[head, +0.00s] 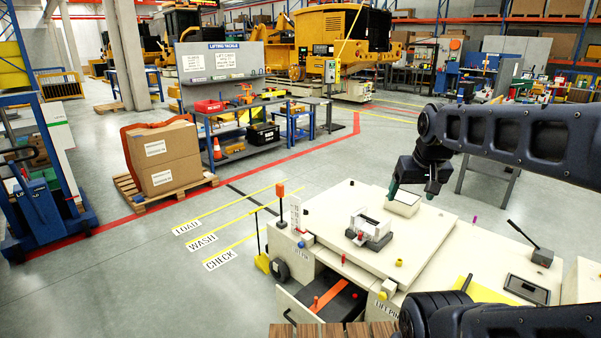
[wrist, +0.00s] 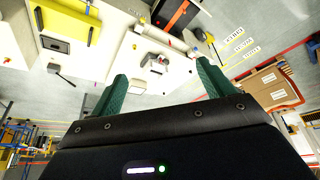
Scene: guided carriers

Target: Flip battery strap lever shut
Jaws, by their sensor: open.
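An open bay (head: 289,307) in the front of the cream carrier (head: 330,215) holds a dark battery (head: 345,302). An orange strap (head: 331,293) crosses the battery. A small red-tipped piece (head: 315,302) stands up beside the strap and may be the strap lever; its exact position is unclear. The orange strap also shows at the top of the wrist view (wrist: 179,14). My gripper (head: 412,189) is open and empty above the carrier's back right part, well apart from the battery. Its green fingers show spread in the wrist view (wrist: 162,72).
A white-and-grey fixture (head: 370,228) and a pale box (head: 403,203) stand on the carrier top. A second carrier (head: 440,262) to the right bears a black lever (head: 530,240) and a yellow panel (head: 470,292). Open floor lies left, before stacked cartons (head: 162,155).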

